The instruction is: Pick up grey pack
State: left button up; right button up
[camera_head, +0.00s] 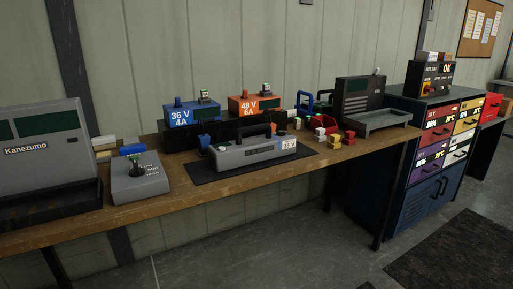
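The grey pack (240,153) is a long grey case with a dark handle on top and a white label at its right end. It lies on a black mat (208,175) on the wooden workbench, near the bench's front edge. Neither of my grippers shows in the head view, and nothing is seen touching the pack.
The bench (170,209) also holds a Kanezumo machine (45,145), a grey box with a lever (140,180), a blue charger (192,114), an orange charger (250,106) and small coloured blocks (335,137). A drawer cabinet (435,145) stands right.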

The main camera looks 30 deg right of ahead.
aim_at(239, 152)
jog(key=z, duration=2.2)
jog(key=i, duration=2.6)
jog(key=u, duration=1.95)
